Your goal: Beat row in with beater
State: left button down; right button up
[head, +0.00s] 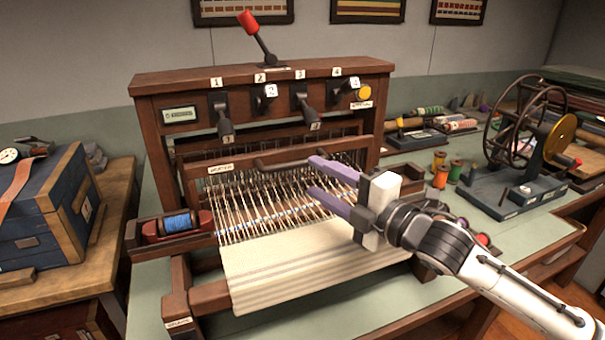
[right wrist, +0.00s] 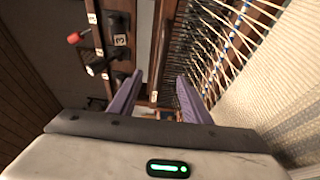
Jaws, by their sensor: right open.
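The wooden loom (head: 160,120) stands on the bench. Its beater (head: 200,172) is a brown wooden bar with a small white label and a dark handle (head: 280,162) along it. Pale warp threads (head: 262,205) run below it to the striped cream cloth (head: 300,270). My right gripper (head: 322,177) is open and empty, its two purple fingers pointing left near the handle's right end. In the right wrist view the fingers (right wrist: 157,88) stand apart, with wood between and beyond them. I cannot tell whether they touch the beater. My left gripper is not in view.
A blue bobbin (head: 178,223) lies in a red holder at the loom's left. Numbered levers (head: 305,100) and a red-knobbed lever (head: 250,25) are on the loom's upper frame. A spoked winding wheel (head: 520,130) and thread spools (head: 441,176) stand on the right.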

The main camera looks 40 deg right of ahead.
aim_at(295, 167)
jog(key=w, duration=0.4)
jog(key=shift+a+r, duration=0.1)
jog(key=shift+a, duration=0.1)
jog(key=shift+w+p, duration=0.3)
jog(key=shift+w, duration=0.4)
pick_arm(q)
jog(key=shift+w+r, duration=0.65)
pick_arm(e)
jog(key=shift+w+a, duration=0.15)
jog(key=shift+w, duration=0.1)
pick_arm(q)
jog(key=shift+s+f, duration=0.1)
pick_arm(e)
jog(key=shift+c, duration=1.1)
grip_shut()
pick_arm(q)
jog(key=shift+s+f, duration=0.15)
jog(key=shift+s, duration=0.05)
